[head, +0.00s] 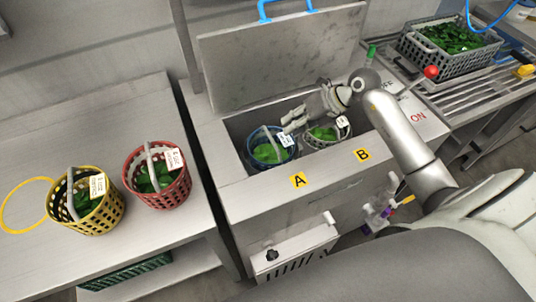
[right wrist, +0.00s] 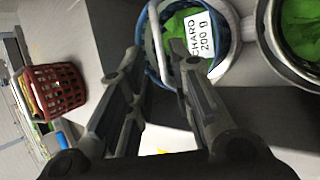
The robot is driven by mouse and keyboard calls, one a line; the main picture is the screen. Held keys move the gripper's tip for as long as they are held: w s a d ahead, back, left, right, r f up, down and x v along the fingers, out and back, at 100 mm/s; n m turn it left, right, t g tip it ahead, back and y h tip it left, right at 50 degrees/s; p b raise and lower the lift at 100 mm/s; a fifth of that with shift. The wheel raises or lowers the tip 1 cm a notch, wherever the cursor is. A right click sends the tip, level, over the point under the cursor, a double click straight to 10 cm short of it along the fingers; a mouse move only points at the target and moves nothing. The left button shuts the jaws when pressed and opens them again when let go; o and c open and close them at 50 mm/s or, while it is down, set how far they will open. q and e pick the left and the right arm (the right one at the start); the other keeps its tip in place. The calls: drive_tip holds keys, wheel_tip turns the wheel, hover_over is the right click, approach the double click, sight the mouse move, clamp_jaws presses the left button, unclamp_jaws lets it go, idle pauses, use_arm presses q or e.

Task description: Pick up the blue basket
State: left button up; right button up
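The blue basket (head: 283,155) holds green leaves and stands in the left part of the open wash tank, behind label A. A white tag is on it; its grey handle stands up. My right gripper (head: 292,123) reaches in from the right, just above the basket's handle. In the right wrist view the gripper (right wrist: 157,52) is open, its fingers apart. There the blue basket (right wrist: 154,62) lies beyond the fingertips, and its grey handle (right wrist: 157,40) shows in the gap between them. I cannot tell whether they touch it. My left gripper is not in view.
A grey basket (head: 346,137) of greens stands close right of the blue one, behind label B. The raised lid (head: 270,65) is behind. Yellow (head: 95,222) and red (head: 172,200) baskets stand on the left counter. A grey crate (head: 474,69) of greens is at far right.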

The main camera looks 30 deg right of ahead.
sight(271, 137)
drive_tip(key=shift+p+x, duration=0.8)
drive_tip(key=shift+x, duration=4.4)
drive_tip(key=shift+s, duration=0.1)
drive_tip(key=shift+c, duration=0.3)
clamp_jaws()
